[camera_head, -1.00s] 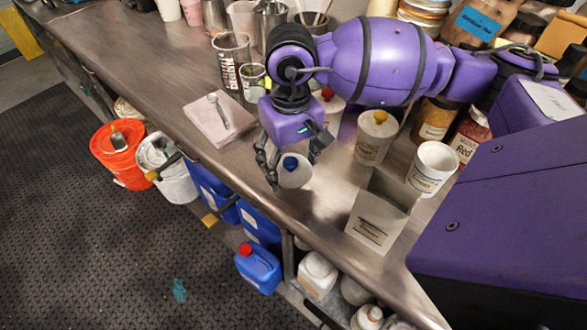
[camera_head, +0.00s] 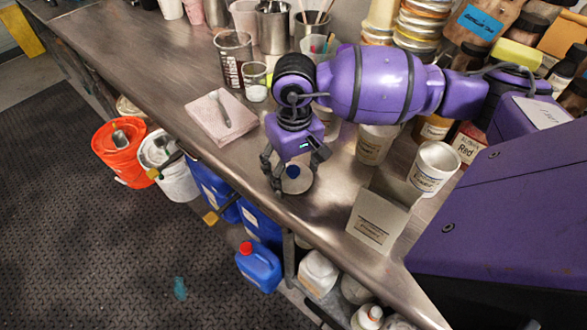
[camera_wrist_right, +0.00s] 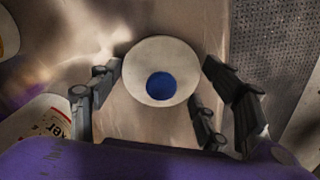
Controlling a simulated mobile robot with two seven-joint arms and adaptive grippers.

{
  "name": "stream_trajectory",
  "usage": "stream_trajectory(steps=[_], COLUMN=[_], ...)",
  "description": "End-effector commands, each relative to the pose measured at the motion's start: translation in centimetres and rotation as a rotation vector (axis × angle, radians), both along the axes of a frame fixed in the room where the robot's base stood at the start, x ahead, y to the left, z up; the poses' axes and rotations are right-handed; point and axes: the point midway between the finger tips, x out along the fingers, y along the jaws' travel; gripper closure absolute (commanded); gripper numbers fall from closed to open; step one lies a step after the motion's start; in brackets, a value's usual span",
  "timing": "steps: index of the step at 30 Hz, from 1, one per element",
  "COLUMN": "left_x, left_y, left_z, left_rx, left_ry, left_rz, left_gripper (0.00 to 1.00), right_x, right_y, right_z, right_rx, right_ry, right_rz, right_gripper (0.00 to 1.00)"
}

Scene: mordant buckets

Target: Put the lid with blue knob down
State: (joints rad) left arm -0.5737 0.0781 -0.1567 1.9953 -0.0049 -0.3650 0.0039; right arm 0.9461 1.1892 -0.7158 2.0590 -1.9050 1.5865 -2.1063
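The lid with the blue knob (camera_head: 298,186) is a round pale disc near the front edge of the workbench, below my right gripper (camera_head: 296,182). In the right wrist view the lid (camera_wrist_right: 140,59) lies flat to the camera, with its blue knob (camera_wrist_right: 160,86) facing me. The fingers of my right gripper (camera_wrist_right: 158,105) are spread wide on either side of the knob, with visible gaps to it. The lid seems to rest on the bench top; its underside is hidden. My left gripper is not in view.
A pink slab (camera_head: 220,117) with a spoon-like tool lies left of the gripper. A labelled white jar (camera_head: 432,170) and a grey square container (camera_head: 375,225) stand to the right. Glass beakers (camera_head: 233,62) stand behind. The bench's front edge is close, with buckets below.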

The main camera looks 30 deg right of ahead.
Motion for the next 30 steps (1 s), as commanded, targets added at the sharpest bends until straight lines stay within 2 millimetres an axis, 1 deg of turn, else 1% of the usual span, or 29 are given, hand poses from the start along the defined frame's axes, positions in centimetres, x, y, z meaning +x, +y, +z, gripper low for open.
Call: stream_trajectory(steps=[1, 3, 13, 16, 17, 20, 27, 30], left_x=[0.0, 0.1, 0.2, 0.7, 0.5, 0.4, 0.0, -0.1], left_y=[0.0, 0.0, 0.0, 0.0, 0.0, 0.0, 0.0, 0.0], left_z=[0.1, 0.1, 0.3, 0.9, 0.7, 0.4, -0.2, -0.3], left_rx=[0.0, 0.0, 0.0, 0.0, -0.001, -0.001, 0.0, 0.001], left_ry=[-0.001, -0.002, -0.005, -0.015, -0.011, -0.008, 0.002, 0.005], left_rz=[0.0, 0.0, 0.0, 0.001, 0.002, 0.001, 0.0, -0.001], left_gripper=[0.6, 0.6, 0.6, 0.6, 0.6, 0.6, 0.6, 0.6], right_x=[0.0, 0.0, 0.0, 0.1, 0.1, 0.1, 0.1, 0.1], right_y=[0.0, 0.0, 0.0, 0.0, 0.0, 0.0, 0.0, 0.0], right_z=[0.0, 0.1, 0.2, 0.8, 1.1, 2.5, 7.8, 9.7], right_rx=[0.0, 0.0, 0.0, 0.001, 0.001, 0.0, -0.001, 0.0], right_ry=[0.0, 0.0, -0.001, -0.004, -0.005, -0.005, -0.005, -0.004], right_rz=[0.0, 0.0, 0.0, 0.0, 0.0, 0.0, -0.001, 0.001], right_gripper=[0.21, 0.13, 0.13, 0.13, 0.13, 0.13, 0.13, 0.13])
